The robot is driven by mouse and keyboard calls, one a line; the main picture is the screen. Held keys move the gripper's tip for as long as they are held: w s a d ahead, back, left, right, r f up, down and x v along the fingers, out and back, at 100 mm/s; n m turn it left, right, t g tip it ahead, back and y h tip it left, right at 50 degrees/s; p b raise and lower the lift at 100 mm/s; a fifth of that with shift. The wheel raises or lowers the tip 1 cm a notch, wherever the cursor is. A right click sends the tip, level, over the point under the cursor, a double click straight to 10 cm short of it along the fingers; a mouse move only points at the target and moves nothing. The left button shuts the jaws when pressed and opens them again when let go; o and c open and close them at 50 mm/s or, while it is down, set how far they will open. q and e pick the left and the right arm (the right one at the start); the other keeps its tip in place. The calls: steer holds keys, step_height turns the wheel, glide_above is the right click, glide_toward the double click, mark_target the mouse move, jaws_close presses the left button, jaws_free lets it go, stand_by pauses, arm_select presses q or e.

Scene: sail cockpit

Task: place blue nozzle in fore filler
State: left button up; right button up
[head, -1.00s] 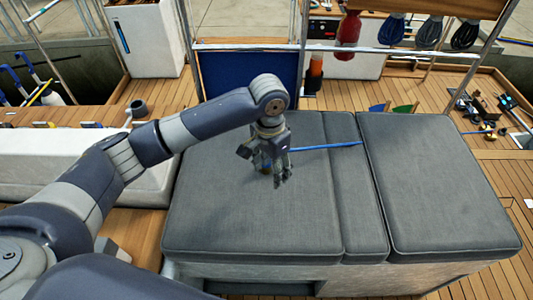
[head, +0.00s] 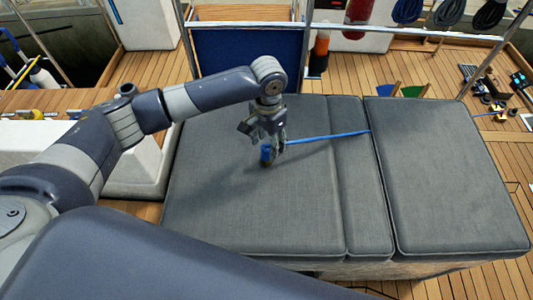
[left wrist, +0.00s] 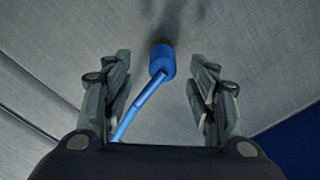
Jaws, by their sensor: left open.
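The blue nozzle (head: 266,153) is at the left part of the grey cushions, with a thin blue length (head: 328,136) running from it to the right. In the left wrist view the nozzle (left wrist: 162,60) has a blue head with a dark end toward the cushion. My left gripper (head: 274,150) is open above the cushion, with its fingers (left wrist: 160,75) on either side of the nozzle and visible gaps to it. I cannot tell whether the nozzle touches the cushion. I cannot make out the fore filler for certain. My right gripper is not in view.
Grey cushions (head: 300,205) fill the middle. A metal rail (head: 350,28) and a blue panel (head: 248,50) stand behind them. Green and blue wedge shapes (head: 412,91) show past the far cushion edge. Small fittings (head: 495,113) sit on the wooden deck at the right.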

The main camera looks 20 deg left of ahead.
mark_target(266, 146)
arm_select(q)
steer(key=f, duration=0.4)
steer(key=shift+a+f, duration=0.2)
steer(key=shift+c, duration=0.6)
steer(key=c, duration=1.1)
steer(key=shift+c, duration=0.2)
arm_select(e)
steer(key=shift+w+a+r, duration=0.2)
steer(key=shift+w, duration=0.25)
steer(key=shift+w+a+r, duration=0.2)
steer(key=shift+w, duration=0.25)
arm_select(q)
steer(key=shift+r, duration=0.15)
